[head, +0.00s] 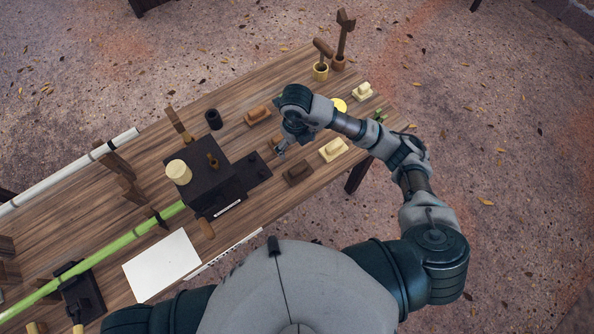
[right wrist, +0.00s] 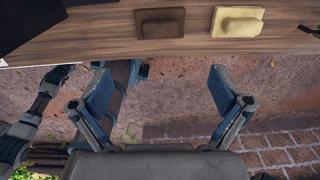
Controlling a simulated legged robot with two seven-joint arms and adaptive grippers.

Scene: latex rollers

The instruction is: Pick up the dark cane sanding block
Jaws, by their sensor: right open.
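The dark cane sanding block (head: 297,172) is a dark brown block with a raised grip, lying near the table's front edge. It also shows at the top of the right wrist view (right wrist: 160,22), beside a cream block (right wrist: 238,20). My right gripper (head: 281,151) is above the table, just behind and left of the dark block in the head view. In the right wrist view its two blue-padded fingers (right wrist: 158,90) are spread wide with nothing between them, apart from the block. My left gripper is not in view.
The cream block (head: 333,150) sits right of the dark one. A black box machine (head: 205,180) stands to the left, with a cream roller (head: 178,172) on top. A brown block (head: 258,115) lies farther back. A white sheet (head: 160,265) covers the front left.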

